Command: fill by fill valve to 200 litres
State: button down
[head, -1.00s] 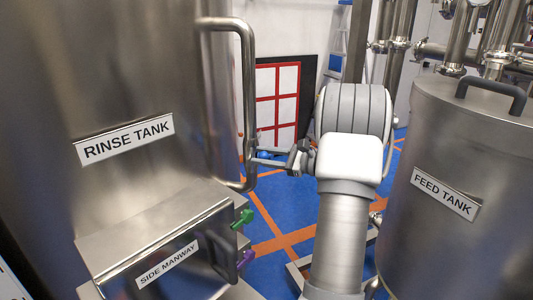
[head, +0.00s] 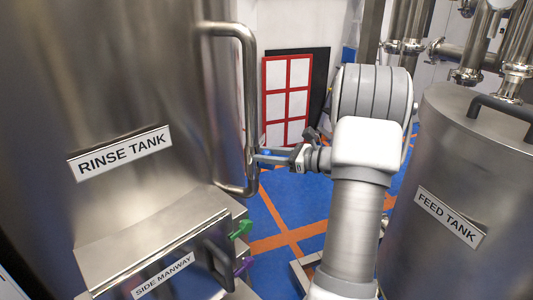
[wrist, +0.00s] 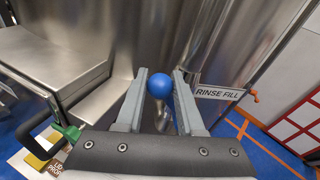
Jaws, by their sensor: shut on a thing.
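The blue ball knob (wrist: 160,84) sits between the two grey fingers of my gripper (wrist: 160,88) in the wrist view, beside a "RINSE FILL" label (wrist: 219,93). My gripper (head: 258,157) is shut on this knob, and a bit of the blue knob (head: 266,152) shows at the fingers in the head view. The steel rinse tank (head: 120,90) fills the left of the head view, with a long vertical handle (head: 250,100) in front of the fingertips. The lever or stem under the knob is mostly hidden. No volume reading is visible.
An orange-red handle (wrist: 253,95) is right of the label. The feed tank (head: 450,170) stands close on the right. Blue floor (head: 290,200) shows between.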

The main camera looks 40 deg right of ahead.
jog(key=c, duration=0.5)
grip_release()
jog(key=shift+c, duration=0.2)
jog(key=b+v, duration=0.3)
jog(key=v, duration=0.9)
